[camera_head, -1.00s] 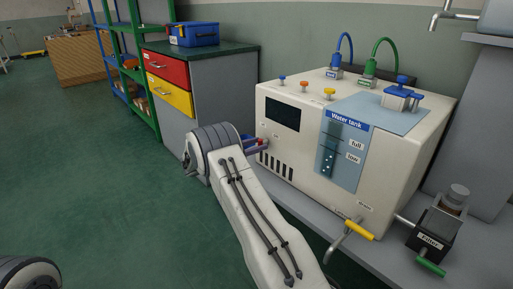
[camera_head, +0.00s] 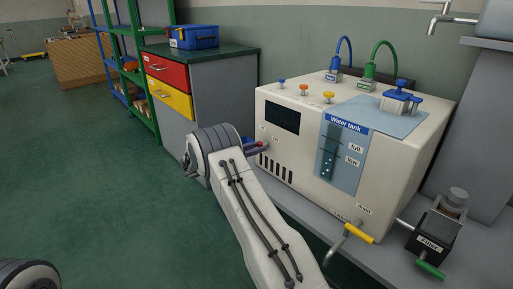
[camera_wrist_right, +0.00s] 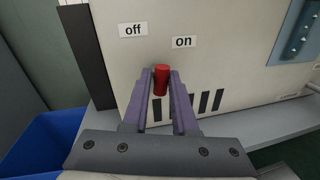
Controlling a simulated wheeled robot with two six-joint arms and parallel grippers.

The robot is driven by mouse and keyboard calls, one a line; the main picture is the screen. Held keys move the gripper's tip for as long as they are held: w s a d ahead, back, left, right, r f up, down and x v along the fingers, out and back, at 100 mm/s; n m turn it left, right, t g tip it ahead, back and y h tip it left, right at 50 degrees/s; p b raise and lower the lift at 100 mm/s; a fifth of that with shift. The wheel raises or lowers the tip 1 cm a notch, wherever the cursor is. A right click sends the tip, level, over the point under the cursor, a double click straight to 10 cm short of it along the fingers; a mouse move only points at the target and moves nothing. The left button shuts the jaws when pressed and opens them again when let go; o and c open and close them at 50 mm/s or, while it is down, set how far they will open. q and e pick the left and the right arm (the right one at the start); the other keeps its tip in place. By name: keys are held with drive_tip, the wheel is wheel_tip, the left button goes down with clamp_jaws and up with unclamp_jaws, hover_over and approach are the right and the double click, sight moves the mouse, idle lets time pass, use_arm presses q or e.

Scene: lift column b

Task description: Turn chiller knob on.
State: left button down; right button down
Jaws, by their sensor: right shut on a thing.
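The chiller (camera_head: 300,153) is a cream box on a grey bench, with a dark display and a blue water tank gauge. Its red knob (camera_wrist_right: 160,81) sits on the front face below the "off" (camera_wrist_right: 133,30) and "on" (camera_wrist_right: 184,42) labels in the right wrist view. The knob stands nearly upright there, between the two labels. My right gripper (camera_wrist_right: 161,84) has its purple fingers on either side of the knob and is shut on it. In the head view the right gripper (camera_head: 254,146) reaches the chiller's lower left front, mostly behind my arm. My left gripper is not seen.
A drawer cabinet (camera_head: 225,85) with a blue toolbox (camera_head: 194,36) stands behind. A blue bin (camera_wrist_right: 35,145) is at lower left in the wrist view.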

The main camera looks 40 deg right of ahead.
drive_tip(key=shift+s+a+m+t+y+b, duration=0.1)
drive_tip(key=shift+m+t+y+b, duration=0.35)
drive_tip(key=shift+m, duration=1.85)
drive_tip(key=shift+s+m+t+y+b, duration=0.1)
drive_tip(key=shift+m+t+y+b, duration=0.35)
drive_tip(key=shift+m, duration=1.85)
drive_tip(key=shift+r, duration=0.1)
drive_tip(key=c, duration=0.7)
unclamp_jaws()
drive_tip(key=shift+w+a+r+p, duration=0.1)
drive_tip(key=shift+a+r+p, duration=0.25)
drive_tip(key=shift+a, duration=1.35)
drive_tip(key=shift+a+r+p, duration=0.25)
drive_tip(key=shift+a+p, duration=0.25)
drive_tip(key=shift+a, duration=1.25)
drive_tip(key=shift+w+a+r+p, duration=0.1)
drive_tip(key=shift+a+r+p, duration=0.25)
drive_tip(key=shift+a, duration=1.35)
